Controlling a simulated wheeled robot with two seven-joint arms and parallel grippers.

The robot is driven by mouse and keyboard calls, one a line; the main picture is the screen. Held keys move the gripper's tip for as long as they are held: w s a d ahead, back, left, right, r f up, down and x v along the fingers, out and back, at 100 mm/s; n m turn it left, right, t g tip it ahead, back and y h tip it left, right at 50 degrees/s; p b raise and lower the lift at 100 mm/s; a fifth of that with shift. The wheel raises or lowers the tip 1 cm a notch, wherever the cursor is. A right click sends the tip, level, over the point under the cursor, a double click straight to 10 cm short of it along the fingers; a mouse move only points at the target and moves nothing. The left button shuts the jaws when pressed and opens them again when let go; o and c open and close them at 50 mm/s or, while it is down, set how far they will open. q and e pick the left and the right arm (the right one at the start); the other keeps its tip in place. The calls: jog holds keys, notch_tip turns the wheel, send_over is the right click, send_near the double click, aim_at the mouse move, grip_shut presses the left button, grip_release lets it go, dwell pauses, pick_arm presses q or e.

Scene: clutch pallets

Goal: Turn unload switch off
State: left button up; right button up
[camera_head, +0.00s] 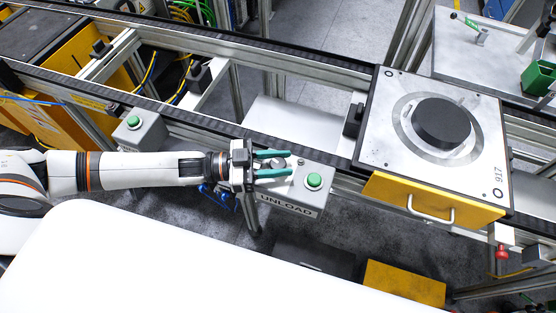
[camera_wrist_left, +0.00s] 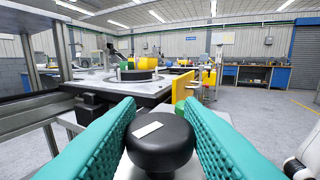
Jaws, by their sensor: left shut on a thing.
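The grey unload box (camera_head: 300,193), labelled UNLOAD, sits in front of the conveyor in the head view, with a green button (camera_head: 314,180) on its right part. My left gripper (camera_head: 274,164) is over the left part of this box, its green fingers pointing right. In the left wrist view the round black switch knob (camera_wrist_left: 160,142), with a white mark on top, sits between the two green padded fingers. The gripper is shut on this knob. In the head view the knob is partly hidden by the fingers. My right gripper is not seen.
A pallet (camera_head: 385,135) with a black round part (camera_head: 441,123) stands on the conveyor to the right. Another grey box with a green button (camera_head: 133,122) is at the left. A white surface (camera_head: 180,265) fills the lower left.

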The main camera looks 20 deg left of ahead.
pick_arm(q)
jog(key=shift+s+d+r+n+t+y+p, duration=0.1)
jog(key=shift+n+t+y+p, duration=0.2)
jog(key=shift+n+t+p, duration=0.25)
jog(key=shift+s+r+n+t+y+p, duration=0.1)
jog(key=shift+n+t+y+p, duration=0.25)
jog(key=shift+t, duration=0.3)
jog(key=shift+w+r+n+t+y+p, duration=0.15)
jog(key=shift+n+t+y+p, duration=0.4)
jog(key=shift+n+t+p, duration=0.45)
jog(key=shift+f+n+t+y+p, duration=0.2)
jog(key=shift+n+t+y+p, duration=0.1)
jog(key=shift+t+y+p, duration=0.35)
jog(key=o, duration=1)
jog(key=shift+c, duration=0.2)
jog(key=shift+f, duration=0.1)
